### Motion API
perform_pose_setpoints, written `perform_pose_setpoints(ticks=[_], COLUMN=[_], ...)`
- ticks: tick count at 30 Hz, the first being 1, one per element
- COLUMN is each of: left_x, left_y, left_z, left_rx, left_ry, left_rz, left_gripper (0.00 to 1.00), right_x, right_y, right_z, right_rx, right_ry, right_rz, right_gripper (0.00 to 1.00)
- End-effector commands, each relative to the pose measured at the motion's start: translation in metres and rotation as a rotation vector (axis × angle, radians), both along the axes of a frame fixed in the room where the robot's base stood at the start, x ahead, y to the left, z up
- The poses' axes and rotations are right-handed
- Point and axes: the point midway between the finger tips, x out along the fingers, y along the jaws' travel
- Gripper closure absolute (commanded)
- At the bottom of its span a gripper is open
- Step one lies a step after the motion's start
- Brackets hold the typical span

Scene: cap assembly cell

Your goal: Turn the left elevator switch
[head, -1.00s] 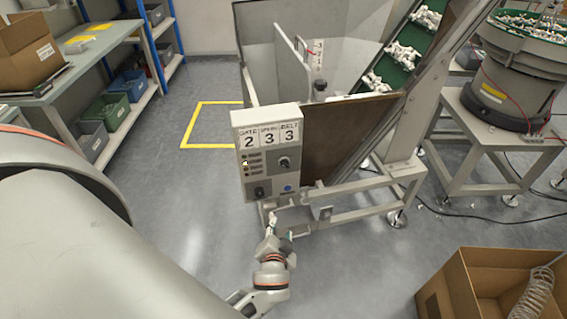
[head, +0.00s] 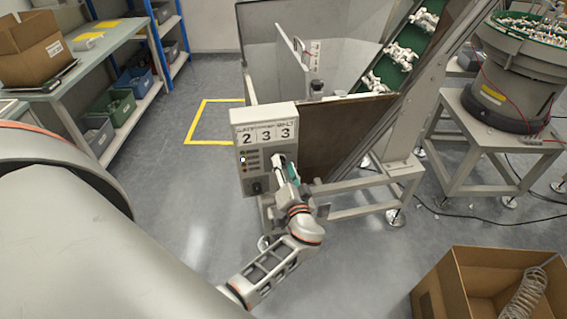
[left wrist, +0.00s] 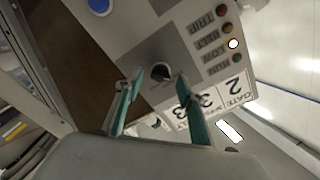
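The elevator control box (head: 264,127) is a light panel on the hopper, with displays reading 2, 3 and 3. A dark round knob (left wrist: 160,72) sits on its grey face in the left wrist view; in the head view my gripper hides it. My left gripper (head: 284,166) is at the right part of the panel. In the left wrist view its teal fingers (left wrist: 158,84) are apart, one on each side of the knob, with no contact clearly visible. A black switch (head: 257,187) sits lower left on the panel. My right gripper is not in view.
Small indicator lights (left wrist: 233,44) line the panel, one lit white. A blue button (left wrist: 99,5) is near the knob. The hopper frame (head: 350,190) stands below right. A cardboard box (head: 445,290) is on the floor at lower right. The floor left of the panel is clear.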

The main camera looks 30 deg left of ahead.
Motion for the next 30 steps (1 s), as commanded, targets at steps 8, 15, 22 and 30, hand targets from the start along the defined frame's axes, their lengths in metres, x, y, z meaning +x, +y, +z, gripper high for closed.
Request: perform_pose_setpoints(ticks=[8,15,22,30], left_x=[0.007,0.007,0.007,0.006], left_y=[0.008,0.007,0.007,0.007], left_z=[-0.001,0.000,-0.001,-0.004], left_rx=[-0.001,-0.001,0.000,0.043], left_ry=[0.001,0.001,0.002,0.043], left_rz=[0.000,0.000,0.000,0.001], left_gripper=[0.61,0.87,1.00,1.00], right_x=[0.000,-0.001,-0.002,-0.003], right_y=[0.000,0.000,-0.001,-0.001], right_z=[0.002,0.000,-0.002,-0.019], right_rx=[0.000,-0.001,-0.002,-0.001], right_ry=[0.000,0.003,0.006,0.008], right_rz=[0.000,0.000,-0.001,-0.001], right_gripper=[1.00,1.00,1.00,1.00])
